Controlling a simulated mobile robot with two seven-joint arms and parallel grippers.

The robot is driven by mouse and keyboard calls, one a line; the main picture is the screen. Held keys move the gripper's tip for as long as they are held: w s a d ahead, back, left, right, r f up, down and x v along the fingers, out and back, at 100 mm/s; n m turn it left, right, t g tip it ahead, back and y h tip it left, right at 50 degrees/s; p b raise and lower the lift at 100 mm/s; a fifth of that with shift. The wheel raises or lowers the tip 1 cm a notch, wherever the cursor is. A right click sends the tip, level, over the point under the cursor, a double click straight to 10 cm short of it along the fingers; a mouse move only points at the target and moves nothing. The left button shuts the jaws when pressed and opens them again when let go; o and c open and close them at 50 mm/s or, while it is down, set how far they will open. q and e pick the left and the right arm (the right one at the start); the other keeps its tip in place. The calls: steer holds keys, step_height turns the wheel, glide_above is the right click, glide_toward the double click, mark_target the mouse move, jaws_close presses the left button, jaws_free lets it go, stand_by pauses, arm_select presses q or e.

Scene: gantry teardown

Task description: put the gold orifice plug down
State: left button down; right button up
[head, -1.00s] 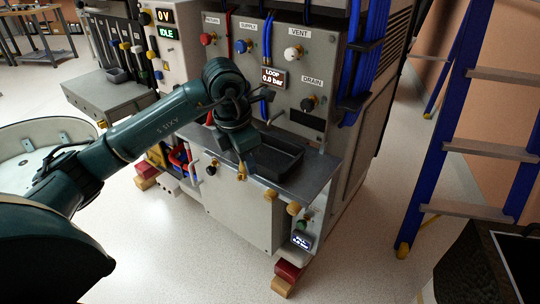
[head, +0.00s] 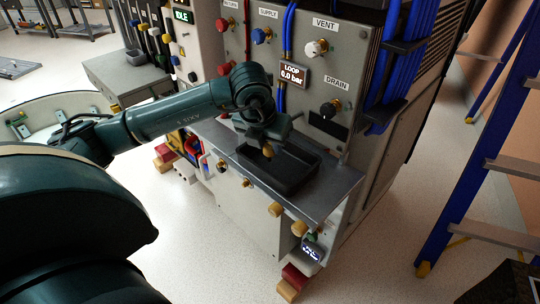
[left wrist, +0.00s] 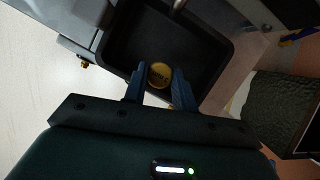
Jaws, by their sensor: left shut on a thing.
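The gold orifice plug (left wrist: 159,75) is a small round gold piece. My left gripper (left wrist: 158,90) is shut on it, with a blue finger on each side. In the head view the gold plug (head: 268,150) shows just under my left gripper (head: 266,142), above the black tray (head: 300,185). The tray sits on the grey shelf of the cabinet and also shows in the left wrist view (left wrist: 205,22). Whether the plug touches the tray floor I cannot tell. My right gripper is not in view.
The cabinet panel (head: 350,60) with knobs and a "LOOP 0.0 bar" display stands behind the tray. Several gold knobs (head: 275,210) stick out along the shelf's front. Blue hoses (head: 392,70) run down the panel's right side. A blue ladder (head: 480,170) stands at the right.

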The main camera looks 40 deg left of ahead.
mark_target(267, 150)
arm_select(q)
steer(key=shift+f, duration=1.9)
steer(key=c, duration=1.6)
jaws_free()
steer(key=shift+f+b, duration=0.15)
steer(key=shift+b, duration=0.2)
steer(key=o, duration=0.5)
